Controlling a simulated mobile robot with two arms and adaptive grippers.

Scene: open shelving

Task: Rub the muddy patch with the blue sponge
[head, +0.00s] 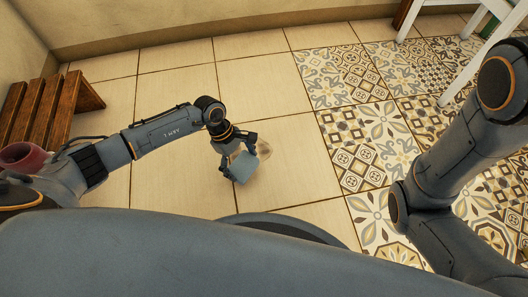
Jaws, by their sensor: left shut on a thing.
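The blue sponge (243,168) is a small light-blue block, held low over the pale tiled floor. My left gripper (238,157) is shut on it, with a finger on each side. The muddy patch (265,149) is a faint brown smear on the floor, just to the right of and behind the sponge. Part of it lies behind the gripper's finger. I cannot tell whether the sponge touches the floor. My right arm comes in at the right, but its gripper is not in view.
A wooden slatted bench (45,110) stands at the left, with a reddish round pot (25,156) near it. A patterned tile area (365,140) covers the right. White furniture legs (468,75) stand at the upper right. The floor behind the gripper is clear up to the wall (200,20).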

